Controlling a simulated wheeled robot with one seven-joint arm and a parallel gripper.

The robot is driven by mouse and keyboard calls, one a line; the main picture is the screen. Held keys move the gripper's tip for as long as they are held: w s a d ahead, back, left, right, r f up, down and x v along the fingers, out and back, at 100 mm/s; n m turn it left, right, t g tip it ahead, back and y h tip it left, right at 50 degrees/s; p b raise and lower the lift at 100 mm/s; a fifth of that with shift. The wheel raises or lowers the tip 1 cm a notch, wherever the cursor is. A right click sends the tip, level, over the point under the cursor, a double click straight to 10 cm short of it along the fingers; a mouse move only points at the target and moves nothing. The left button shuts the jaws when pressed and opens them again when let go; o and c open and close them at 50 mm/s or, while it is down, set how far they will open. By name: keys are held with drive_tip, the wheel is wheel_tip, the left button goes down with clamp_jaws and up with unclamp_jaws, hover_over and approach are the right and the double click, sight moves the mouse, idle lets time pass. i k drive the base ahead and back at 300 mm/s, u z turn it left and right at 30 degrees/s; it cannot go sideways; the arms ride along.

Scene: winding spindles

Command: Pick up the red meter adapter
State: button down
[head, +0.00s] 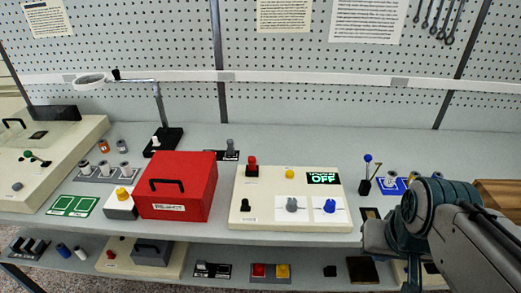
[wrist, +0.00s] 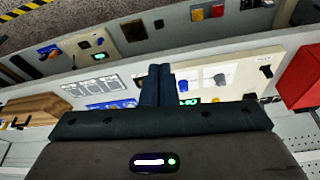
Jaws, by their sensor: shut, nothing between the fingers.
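A small red piece (head: 252,162) stands upright on a black base at the back left of the cream panel (head: 245,215). It may be the red meter adapter, but it is too small to be sure. In the wrist view my gripper (wrist: 157,70) has its two dark fingers together, with nothing held. The cream panel also shows behind the fingers in that view (wrist: 215,72). In the head view my arm reaches in at the right, beyond the panel's right edge, and my fingertips cannot be made out. I cannot pick out the red piece in the wrist view.
A red box (head: 178,185) with a black handle stands left of the panel. A blue-knobbed joystick (head: 367,160) stands right of it. A wooden box (head: 497,195) is at the far right. A lower shelf (head: 215,255) holds several buttons and switches. Bench behind the panel is mostly clear.

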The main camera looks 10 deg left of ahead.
sight(252, 161)
drive_tip(key=u, duration=0.55)
drive_tip(key=i, duration=0.85)
drive_tip(key=z, duration=0.35)
